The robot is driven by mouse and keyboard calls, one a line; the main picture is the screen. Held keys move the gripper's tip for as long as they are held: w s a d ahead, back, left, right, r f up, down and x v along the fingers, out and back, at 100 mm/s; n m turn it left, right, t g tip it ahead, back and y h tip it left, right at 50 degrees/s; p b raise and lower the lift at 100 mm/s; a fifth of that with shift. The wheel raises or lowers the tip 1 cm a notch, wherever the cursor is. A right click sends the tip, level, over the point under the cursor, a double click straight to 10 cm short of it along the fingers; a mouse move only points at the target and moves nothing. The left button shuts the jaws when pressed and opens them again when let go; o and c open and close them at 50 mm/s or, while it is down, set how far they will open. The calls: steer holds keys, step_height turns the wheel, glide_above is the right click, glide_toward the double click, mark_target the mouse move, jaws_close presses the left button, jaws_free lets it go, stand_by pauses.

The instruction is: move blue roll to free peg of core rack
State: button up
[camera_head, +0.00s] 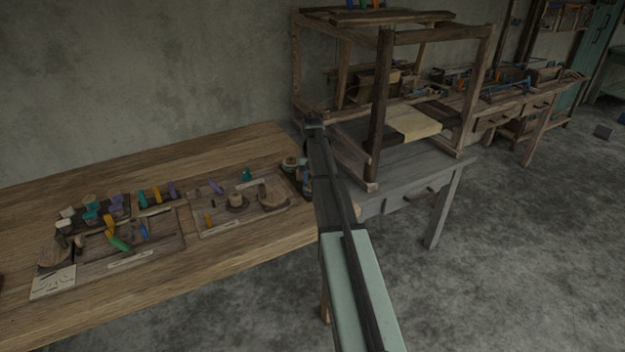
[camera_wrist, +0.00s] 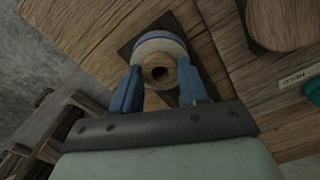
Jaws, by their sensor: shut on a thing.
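The blue roll (camera_wrist: 160,43), a pale ring with a blue band around a wooden core with a dark hole, is in the wrist view. My gripper (camera_wrist: 158,82) has its two blue fingers closed on the roll's near side. A dark square base (camera_wrist: 126,48) shows under or behind the roll; I cannot tell whether they touch. In the head view my gripper (camera_head: 306,184) is small and dark at the table's right end, partly hidden by my arm. I cannot make out the core rack or its free peg for sure.
Two shallow wooden trays (camera_head: 170,242) (camera_head: 225,228) hold loose tools and pieces. A wooden loom (camera_head: 383,100) stands beyond my arm.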

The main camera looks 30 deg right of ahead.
steer(key=o, duration=0.9)
steer(key=shift+o, duration=0.5)
steer(key=o, duration=0.3)
steer(key=shift+r, duration=0.1)
steer(key=shift+r, duration=3.4)
